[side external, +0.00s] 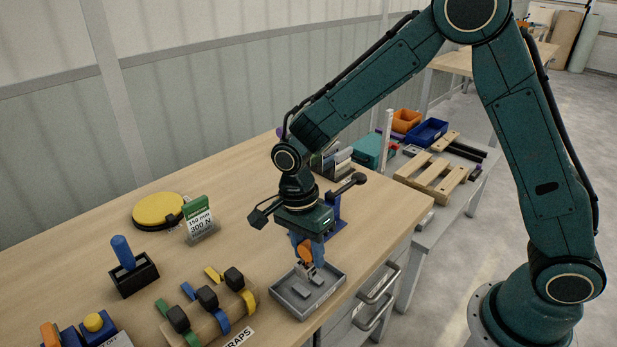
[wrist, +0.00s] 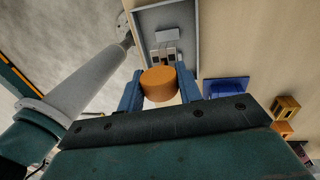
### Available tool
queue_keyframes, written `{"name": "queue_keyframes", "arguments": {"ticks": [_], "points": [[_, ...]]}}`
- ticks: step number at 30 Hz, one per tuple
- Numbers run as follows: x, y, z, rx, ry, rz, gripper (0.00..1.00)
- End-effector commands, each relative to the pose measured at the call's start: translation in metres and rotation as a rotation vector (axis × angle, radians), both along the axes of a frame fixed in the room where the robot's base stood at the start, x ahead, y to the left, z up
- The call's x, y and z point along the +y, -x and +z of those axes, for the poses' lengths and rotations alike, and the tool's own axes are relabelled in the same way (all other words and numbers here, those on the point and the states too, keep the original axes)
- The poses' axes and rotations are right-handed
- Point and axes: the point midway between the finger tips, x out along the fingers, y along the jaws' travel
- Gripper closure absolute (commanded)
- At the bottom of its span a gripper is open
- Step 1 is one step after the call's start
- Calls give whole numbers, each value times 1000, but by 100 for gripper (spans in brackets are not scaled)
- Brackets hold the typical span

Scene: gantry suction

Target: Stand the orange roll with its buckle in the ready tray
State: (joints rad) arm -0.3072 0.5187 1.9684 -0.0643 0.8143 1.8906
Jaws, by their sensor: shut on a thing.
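My gripper (side external: 305,254) has its blue fingers shut on the orange roll (side external: 305,249), which also shows between the fingers in the wrist view (wrist: 158,83). A grey metal buckle (wrist: 165,57) shows just beyond the roll, on the tray side. A shallow grey tray (side external: 328,295) lies below my gripper near the table's front edge; its walls also show in the wrist view (wrist: 196,28). A grey raised block (wrist: 168,34) is inside the tray. The roll appears over the tray's back part; I cannot tell whether the roll or buckle touches its floor.
A wooden strap rack (side external: 209,325) with several coloured straps and black buckles stands left of the tray. A green-and-white sign (side external: 199,217), a yellow disc (side external: 159,211) and a black box with a blue handle (side external: 133,275) are farther left. A blue stand (side external: 334,222) is close behind my gripper.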

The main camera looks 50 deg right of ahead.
Motion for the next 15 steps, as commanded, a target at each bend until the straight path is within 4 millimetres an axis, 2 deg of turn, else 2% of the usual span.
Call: {"name": "queue_keyframes", "arguments": {"ticks": [15], "points": [[0,0,-7,1,0,0,91]]}}
